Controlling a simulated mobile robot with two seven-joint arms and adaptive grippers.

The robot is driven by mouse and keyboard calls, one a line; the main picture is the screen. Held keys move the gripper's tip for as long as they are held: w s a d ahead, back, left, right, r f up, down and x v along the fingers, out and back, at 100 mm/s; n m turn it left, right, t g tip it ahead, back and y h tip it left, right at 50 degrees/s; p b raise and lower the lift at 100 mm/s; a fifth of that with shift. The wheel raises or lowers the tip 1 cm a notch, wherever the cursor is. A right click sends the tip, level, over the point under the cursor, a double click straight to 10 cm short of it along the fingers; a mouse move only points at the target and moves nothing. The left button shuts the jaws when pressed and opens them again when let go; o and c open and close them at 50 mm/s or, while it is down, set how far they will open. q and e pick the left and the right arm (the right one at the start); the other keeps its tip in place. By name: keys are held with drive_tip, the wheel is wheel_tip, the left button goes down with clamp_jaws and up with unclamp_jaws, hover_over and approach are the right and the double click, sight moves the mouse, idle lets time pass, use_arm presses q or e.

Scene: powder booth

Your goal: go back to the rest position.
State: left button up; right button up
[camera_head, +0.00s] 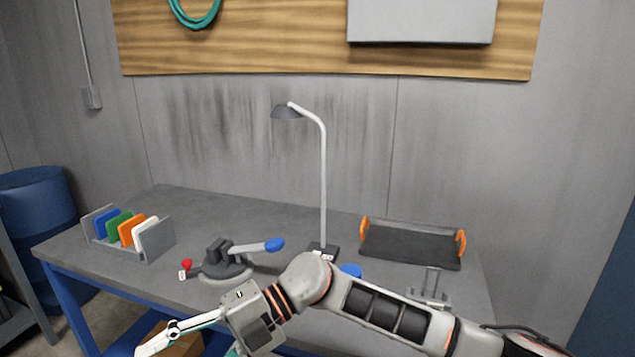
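My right arm reaches in from the right across the front of the table. Its gripper (192,348) is at the lower left of the arm, in front of the table's front edge. One finger points down and left, and part of the other shows at the bottom edge of the picture. The fingers are spread apart, with nothing seen between them. My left gripper is not in view.
The grey table (195,205) holds a rack of coloured panels (150,238), a clamp with a blue-tipped handle (228,262), a lamp (323,170) and a black tray with orange handles (410,245). A blue barrel (38,212) stands left. A cardboard box (172,342) lies below.

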drive_tip(key=w+d+m+t+y, duration=0.8)
drive_tip(key=w+m+t+y, duration=0.1)
drive_tip(key=m+t, duration=0.85)
drive_tip(key=w+d+f+m+t+h, duration=0.3)
drive_tip(key=d+f+m+t+h, duration=0.4)
drive_tip(key=d+f+m+h, duration=0.6)
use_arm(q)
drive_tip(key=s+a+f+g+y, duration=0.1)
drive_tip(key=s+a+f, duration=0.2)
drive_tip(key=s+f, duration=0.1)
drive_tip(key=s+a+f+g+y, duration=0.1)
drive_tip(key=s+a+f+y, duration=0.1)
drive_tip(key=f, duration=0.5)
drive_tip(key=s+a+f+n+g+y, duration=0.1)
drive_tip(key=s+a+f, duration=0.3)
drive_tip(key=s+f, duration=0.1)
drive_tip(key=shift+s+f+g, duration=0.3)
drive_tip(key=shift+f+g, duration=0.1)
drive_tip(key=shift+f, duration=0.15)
use_arm(e)
drive_tip(key=s+d+f+m+g+h, duration=0.2)
drive_tip(key=s+d+f+g+h, duration=0.1)
drive_tip(key=s+d+f, duration=0.5)
drive_tip(key=s+d+f+m+g+h, duration=0.2)
drive_tip(key=s+d+f+g+h, duration=0.1)
drive_tip(key=s+d+f, duration=0.6)
drive_tip(key=d+f, duration=0.3)
drive_tip(key=f, duration=0.3)
drive_tip(key=shift+d+f, duration=0.2)
drive_tip(key=shift+d, duration=0.15)
